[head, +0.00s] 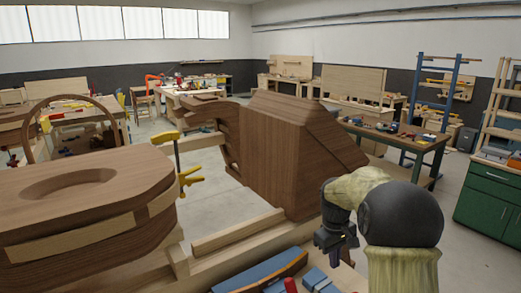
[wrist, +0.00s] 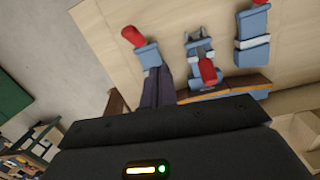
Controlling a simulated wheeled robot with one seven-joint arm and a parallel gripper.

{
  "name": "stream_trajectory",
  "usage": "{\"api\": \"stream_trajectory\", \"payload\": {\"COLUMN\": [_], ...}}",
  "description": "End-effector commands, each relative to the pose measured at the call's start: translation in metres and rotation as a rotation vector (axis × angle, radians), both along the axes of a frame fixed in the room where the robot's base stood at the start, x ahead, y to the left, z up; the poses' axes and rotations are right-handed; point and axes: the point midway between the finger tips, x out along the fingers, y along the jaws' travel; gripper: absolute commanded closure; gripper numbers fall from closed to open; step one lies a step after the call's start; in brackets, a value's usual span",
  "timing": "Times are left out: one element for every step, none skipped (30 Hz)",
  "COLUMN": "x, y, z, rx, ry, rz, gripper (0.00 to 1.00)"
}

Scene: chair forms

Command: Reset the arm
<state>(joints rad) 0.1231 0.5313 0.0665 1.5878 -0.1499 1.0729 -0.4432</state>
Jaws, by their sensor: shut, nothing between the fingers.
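My arm is bent at the right of the head view, with a dark round joint and a pale sleeve. My gripper (head: 335,243) hangs down from it, dark, above the bench area. In the wrist view the black gripper body fills the bottom, with a small yellow and green light. The gripper is shut and empty. Its fingertips are hard to make out in the head view.
Blue tools with red handles (wrist: 208,68) lie on a pale wooden surface (wrist: 110,45) below my gripper. A large brown wooden form (head: 280,150) stands just left of my arm. A green cabinet (head: 487,205) is at the right. Grey floor (head: 215,200) shows between the forms.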

Motion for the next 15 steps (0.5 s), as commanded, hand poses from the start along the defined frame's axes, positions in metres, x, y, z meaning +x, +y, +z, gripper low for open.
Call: {"api": "stream_trajectory", "payload": {"x": [-0.013, -0.02, -0.03, -0.037, -0.045, -0.055, -0.063, -0.071, -0.082, -0.091, -0.1, -0.112, -0.121, -0.13, -0.142], "y": [0.007, 0.01, 0.015, 0.018, 0.021, 0.025, 0.028, 0.03, 0.034, 0.036, 0.039, 0.042, 0.044, 0.046, 0.049], "z": [0.0, -0.001, -0.002, -0.003, -0.004, -0.006, -0.007, -0.008, -0.01, -0.011, -0.013, -0.015, -0.017, -0.019, -0.021], "rx": [0.006, 0.009, 0.014, 0.018, 0.022, 0.029, 0.034, 0.038, 0.045, 0.052, 0.056, 0.064, 0.07, 0.076, 0.084], "ry": [-0.019, -0.032, -0.049, -0.062, -0.076, -0.092, -0.104, -0.116, -0.134, -0.146, -0.157, -0.174, -0.186, -0.198, -0.213], "rz": [-0.02, -0.035, -0.054, -0.071, -0.087, -0.109, -0.127, -0.143, -0.166, -0.185, -0.202, -0.225, -0.243, -0.262, -0.289], "gripper": [1.0, 1.0, 1.0, 1.0, 1.0, 1.0, 1.0, 1.0, 1.0, 1.0, 1.0, 1.0, 1.0, 1.0, 1.0]}}
